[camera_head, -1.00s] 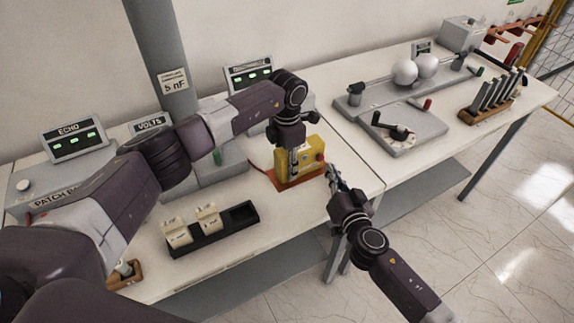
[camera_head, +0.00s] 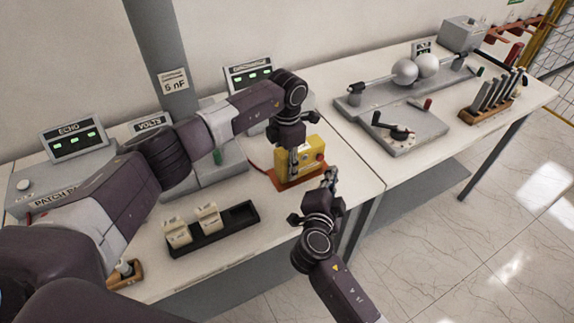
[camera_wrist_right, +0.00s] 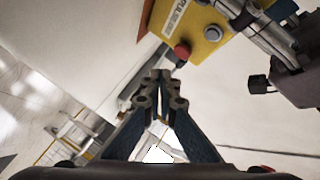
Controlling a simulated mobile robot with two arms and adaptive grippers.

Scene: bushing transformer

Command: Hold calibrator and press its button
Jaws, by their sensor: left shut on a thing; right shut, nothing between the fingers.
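The calibrator is a yellow box (camera_head: 313,152) on an orange-brown base (camera_head: 288,184) near the front edge of the table in the head view. A red knob shows on its side facing right. My left gripper (camera_head: 294,165) reaches down from above and is shut on the calibrator. My right gripper (camera_head: 330,178) is shut and empty, in front of the calibrator and apart from it. In the right wrist view the yellow calibrator (camera_wrist_right: 190,22) carries a red button (camera_wrist_right: 182,52) and a round grey button (camera_wrist_right: 212,33), both beyond the shut fingertips (camera_wrist_right: 160,78).
A black tray (camera_head: 240,216) with cream blocks lies to the left. Display boxes marked ECHO (camera_head: 72,137) and VOLTS stand behind. A grey column (camera_head: 160,50) rises at the back. The right table holds a sphere device (camera_head: 404,72) and a crank box (camera_head: 402,135).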

